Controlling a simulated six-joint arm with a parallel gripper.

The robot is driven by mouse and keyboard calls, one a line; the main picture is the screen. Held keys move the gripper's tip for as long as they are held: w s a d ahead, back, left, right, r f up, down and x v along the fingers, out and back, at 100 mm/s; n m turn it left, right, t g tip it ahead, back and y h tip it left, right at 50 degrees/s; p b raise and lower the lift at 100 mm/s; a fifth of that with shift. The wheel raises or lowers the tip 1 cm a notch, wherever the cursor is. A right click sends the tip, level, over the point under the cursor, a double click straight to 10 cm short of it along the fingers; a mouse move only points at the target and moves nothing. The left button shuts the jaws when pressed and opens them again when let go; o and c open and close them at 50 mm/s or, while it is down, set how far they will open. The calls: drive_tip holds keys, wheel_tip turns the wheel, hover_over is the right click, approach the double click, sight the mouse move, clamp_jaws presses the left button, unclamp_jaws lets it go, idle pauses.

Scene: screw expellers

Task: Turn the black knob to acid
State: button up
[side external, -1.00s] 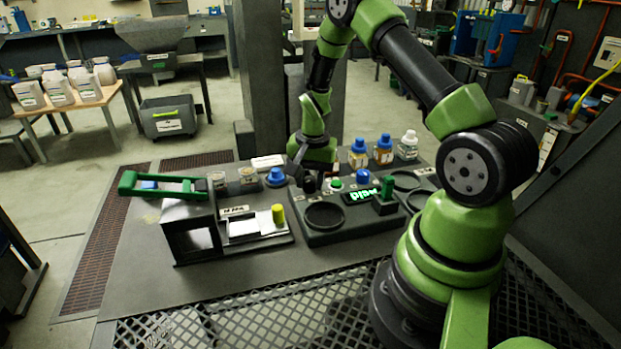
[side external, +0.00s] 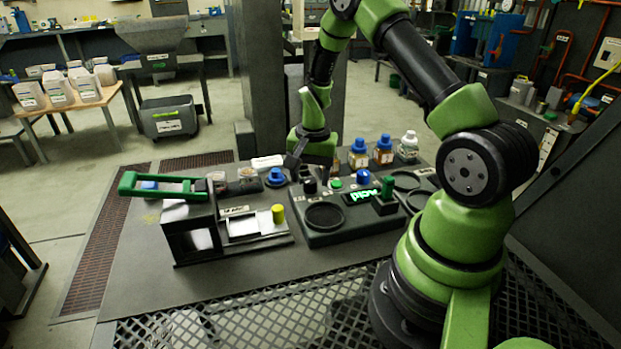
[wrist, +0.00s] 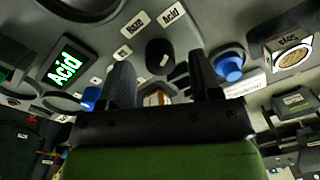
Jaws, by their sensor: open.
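The black knob (wrist: 158,52) shows in the wrist view ahead of my fingertips, with a small white mark on it. Small white labels stand around it, one reading "Acid" (wrist: 171,14). The display (wrist: 66,63) shows "Acid" in green letters. In the side view the knob (side external: 310,186) sits at the back left of the dark panel (side external: 345,229), and the lit display (side external: 361,196) is to its right. My gripper (wrist: 160,70) is open and empty, its two dark fingers spread apart short of the knob. In the side view my gripper is just above and behind the knob.
A blue knob (side external: 363,177) and a green button (side external: 336,183) are on the same panel. A dark green lever (side external: 385,200) stands at its right. Blue-capped bottles (side external: 358,154) stand behind the panel. A green-handled press (side external: 165,187) is to the left.

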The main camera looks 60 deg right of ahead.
sight(312, 181)
wheel_tip(312, 181, up, 9)
drive_tip(key=shift+s+f, duration=0.2)
drive_tip(key=s+a+r+n+t, duration=0.3)
drive_tip(key=a+r+n, duration=0.1)
drive_tip(key=a+r, duration=0.7)
drive_tip(key=s+a+r+n+t+y, duration=0.1)
drive_tip(key=s+a+r+n, duration=0.2)
drive_tip(key=s+a, duration=0.1)
drive_tip(key=s+a+r+n+t, duration=0.2)
drive_tip(key=s+a+r+n, duration=0.1)
drive_tip(key=s, duration=0.4)
drive_tip(key=shift+a+t+y, duration=0.3)
drive_tip(key=shift+a+y, duration=0.1)
drive_tip(key=shift+a, duration=0.1)
drive_tip(key=shift+r, duration=0.1)
idle(0.4)
